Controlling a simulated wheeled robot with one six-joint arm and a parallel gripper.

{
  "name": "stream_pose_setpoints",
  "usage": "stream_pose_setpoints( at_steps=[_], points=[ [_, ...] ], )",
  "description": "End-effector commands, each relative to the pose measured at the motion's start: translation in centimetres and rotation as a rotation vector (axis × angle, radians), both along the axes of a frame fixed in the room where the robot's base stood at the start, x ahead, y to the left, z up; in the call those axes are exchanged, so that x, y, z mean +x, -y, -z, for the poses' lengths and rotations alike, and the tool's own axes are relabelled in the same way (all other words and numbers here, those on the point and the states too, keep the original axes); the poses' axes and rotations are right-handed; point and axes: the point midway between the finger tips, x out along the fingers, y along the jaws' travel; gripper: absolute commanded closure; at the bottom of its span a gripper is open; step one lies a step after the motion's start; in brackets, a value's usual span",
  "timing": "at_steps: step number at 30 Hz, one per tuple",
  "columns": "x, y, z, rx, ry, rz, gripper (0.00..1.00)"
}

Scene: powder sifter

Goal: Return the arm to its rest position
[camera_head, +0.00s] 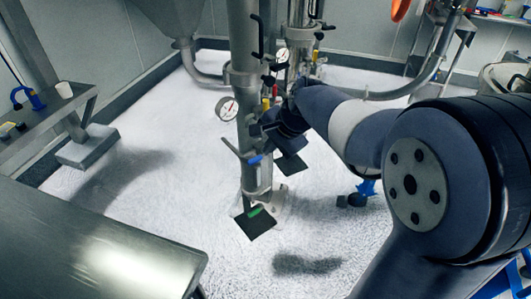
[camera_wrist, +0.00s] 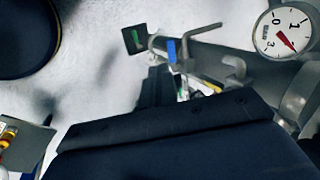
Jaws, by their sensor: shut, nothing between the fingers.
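My dark blue arm reaches in from the right in the head view. My gripper (camera_head: 264,130) is close to the front of the vertical steel pipe (camera_head: 243,75). It is shut with nothing in it. I cannot tell whether it touches the pipe or its fittings. A lever with a blue grip (camera_head: 255,160) sits on the pipe just below my gripper. The blue grip also shows in the wrist view (camera_wrist: 171,50), apart from my gripper. My dark wrist housing fills the lower part of the wrist view and hides what is behind it.
A pressure gauge (camera_head: 227,108) is on the pipe's left, with a second gauge (camera_head: 282,55) higher up. A metal table (camera_head: 95,255) is at lower left, and a bench (camera_head: 50,115) stands behind it. Speckled pale floor (camera_head: 165,130) lies open between them and the pipe.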

Motion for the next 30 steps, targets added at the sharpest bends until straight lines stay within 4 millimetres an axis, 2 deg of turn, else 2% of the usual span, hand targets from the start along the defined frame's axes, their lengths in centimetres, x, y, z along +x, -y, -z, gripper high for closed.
stream_pose_setpoints(
  at_steps=[6,18,23,30],
  points=[
    [-0.7,0.3,-1.3,0.000,0.000,0.001,1.00],
    [-0.7,0.3,-1.2,0.000,-0.001,0.001,1.00],
    [0.0,0.0,0.1,0.000,-0.004,0.000,1.00],
    [1.9,-0.7,3.7,-0.001,-0.005,0.001,1.00]
  ],
)
